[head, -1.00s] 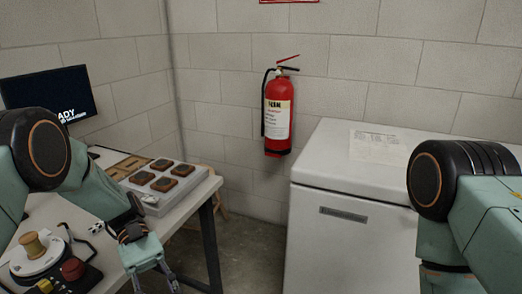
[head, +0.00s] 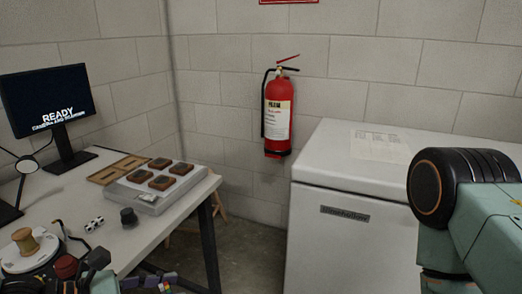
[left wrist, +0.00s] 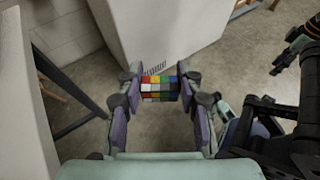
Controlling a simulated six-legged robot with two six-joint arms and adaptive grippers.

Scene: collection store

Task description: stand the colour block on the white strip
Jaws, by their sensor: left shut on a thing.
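The colour block (left wrist: 158,88), a small box with several coloured squares, is held between the fingers of my left gripper (left wrist: 155,90) in the left wrist view. The gripper is shut on it, with floor visible below. In the head view my left gripper (head: 155,284) is at the bottom edge, past the table's front edge, mostly cut off. Only a sliver of the block's colours (head: 166,287) shows there. I cannot make out a white strip in either view. My right arm shows at the right of the head view, but its gripper is out of frame.
The table (head: 120,245) carries a grey tray (head: 146,204) with brown squares, a wooden frame (head: 119,168), a dark knob (head: 128,217), a checked piece (head: 94,224), a spool (head: 27,241) and a monitor (head: 47,98).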

